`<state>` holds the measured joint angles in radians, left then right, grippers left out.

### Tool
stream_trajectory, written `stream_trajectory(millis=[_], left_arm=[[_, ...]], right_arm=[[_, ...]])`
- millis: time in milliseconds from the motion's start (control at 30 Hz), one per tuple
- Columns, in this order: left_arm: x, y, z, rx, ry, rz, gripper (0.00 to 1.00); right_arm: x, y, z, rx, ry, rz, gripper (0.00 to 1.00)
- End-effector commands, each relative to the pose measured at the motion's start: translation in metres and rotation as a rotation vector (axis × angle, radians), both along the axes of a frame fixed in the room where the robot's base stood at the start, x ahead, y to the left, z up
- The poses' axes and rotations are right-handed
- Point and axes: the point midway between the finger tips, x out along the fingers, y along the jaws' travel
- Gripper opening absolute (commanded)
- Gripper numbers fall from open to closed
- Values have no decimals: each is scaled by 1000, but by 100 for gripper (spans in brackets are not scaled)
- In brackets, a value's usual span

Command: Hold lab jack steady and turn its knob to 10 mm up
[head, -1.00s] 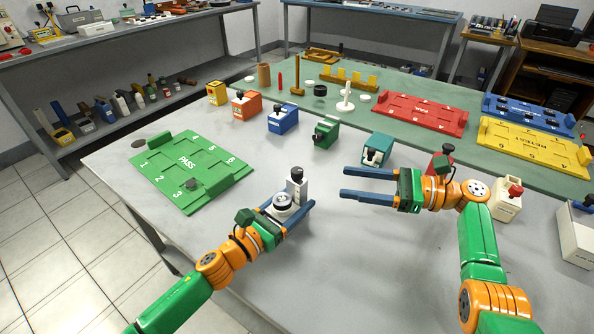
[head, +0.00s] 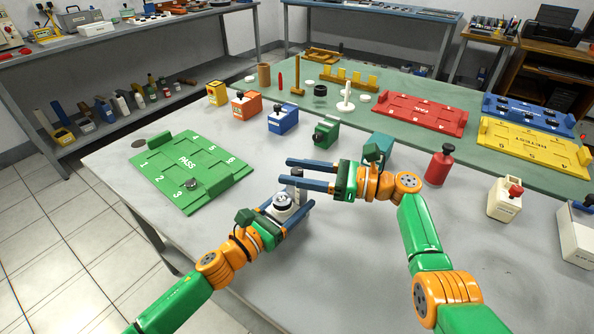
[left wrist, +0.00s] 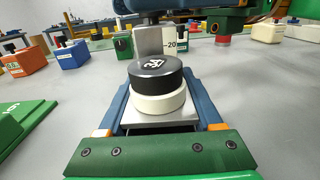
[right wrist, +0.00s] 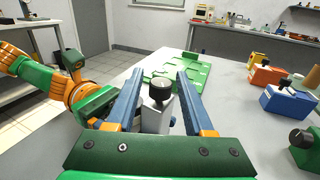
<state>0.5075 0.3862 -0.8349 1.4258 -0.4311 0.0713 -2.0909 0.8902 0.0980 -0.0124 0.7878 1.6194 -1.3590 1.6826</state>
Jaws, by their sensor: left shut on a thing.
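The lab jack (head: 284,215) stands on the grey table near the middle, partly hidden by my grippers. In the left wrist view its metal plate (left wrist: 160,116) carries a white disc with a black marked disc on top (left wrist: 156,72), and a grey post marked 20 (left wrist: 152,42) rises behind. My left gripper (head: 286,207) is shut on the jack, with one finger along each side. My right gripper (head: 310,174) is open at the post's top. In the right wrist view the black knob (right wrist: 160,90) lies between its separated fingers; contact cannot be told.
A green PASS tray (head: 215,163) lies to the left. Blue (head: 283,119), green (head: 326,133) and teal (head: 378,148) blocks stand behind. A red bottle (head: 439,166) is at the right. The front of the table is clear.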

Motion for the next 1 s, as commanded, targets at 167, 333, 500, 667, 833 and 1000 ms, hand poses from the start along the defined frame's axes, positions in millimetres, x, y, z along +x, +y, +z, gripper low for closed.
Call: stream_trajectory(millis=[167,333,500,667,833,1000], left_arm=[[0,0,0,0,0,0,0],[0,0,0,0,0,1,0],[0,0,0,-1,1,2,0],[0,0,0,0,0,2,0],[1,0,0,0,0,2,0],[0,0,0,0,0,2,0]], right_arm=[[0,0,0,0,0,0,0],[0,0,0,0,0,1,0],[0,0,0,-1,0,-1,0],[0,0,-1,-3,1,-7,0],[0,1,-2,-6,2,-18,0],[0,1,-3,-9,2,-52,0]])
